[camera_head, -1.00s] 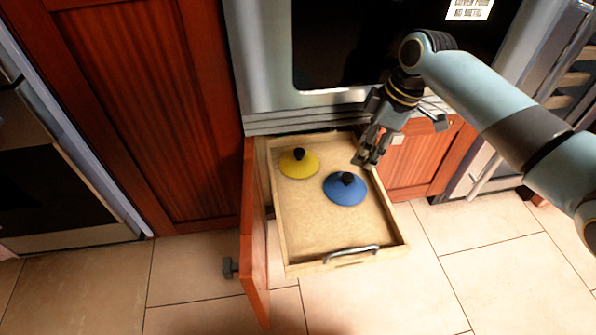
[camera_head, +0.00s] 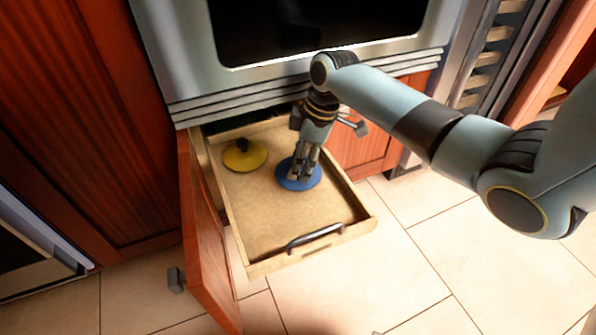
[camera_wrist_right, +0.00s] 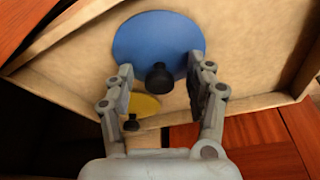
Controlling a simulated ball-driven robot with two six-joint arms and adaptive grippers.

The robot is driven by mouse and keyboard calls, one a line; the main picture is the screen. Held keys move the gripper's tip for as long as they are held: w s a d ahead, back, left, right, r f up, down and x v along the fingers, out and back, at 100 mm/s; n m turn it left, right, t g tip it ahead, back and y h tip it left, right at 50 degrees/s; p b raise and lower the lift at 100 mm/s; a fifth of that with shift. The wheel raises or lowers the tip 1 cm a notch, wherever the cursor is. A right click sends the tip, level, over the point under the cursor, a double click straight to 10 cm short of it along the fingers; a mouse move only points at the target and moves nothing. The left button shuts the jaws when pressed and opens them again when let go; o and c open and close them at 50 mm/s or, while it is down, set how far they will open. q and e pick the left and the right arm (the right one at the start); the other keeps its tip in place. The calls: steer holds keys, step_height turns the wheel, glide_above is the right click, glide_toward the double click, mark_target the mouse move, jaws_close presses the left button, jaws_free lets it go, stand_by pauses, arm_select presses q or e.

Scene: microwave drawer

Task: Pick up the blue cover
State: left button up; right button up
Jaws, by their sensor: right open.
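The blue cover (camera_head: 312,182) is a round lid with a black knob, lying in the pulled-out wooden drawer (camera_head: 262,232). My right gripper (camera_head: 300,176) points down over it and hides its knob in the head view. In the right wrist view, the blue cover (camera_wrist_right: 152,42) lies beyond the fingertips, and its black knob (camera_wrist_right: 159,77) stands between the two open fingers (camera_wrist_right: 162,72). The fingers appear apart from the knob. My left gripper is not in view.
A yellow cover (camera_head: 244,155) with a black knob lies at the drawer's back left. A metal handle (camera_head: 315,237) is on the drawer's front edge. An open red cabinet door (camera_head: 205,235) stands along its left side. The microwave front (camera_head: 310,70) rises behind.

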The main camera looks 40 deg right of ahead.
steer(key=c, duration=1.1)
steer(key=shift+r, duration=0.1)
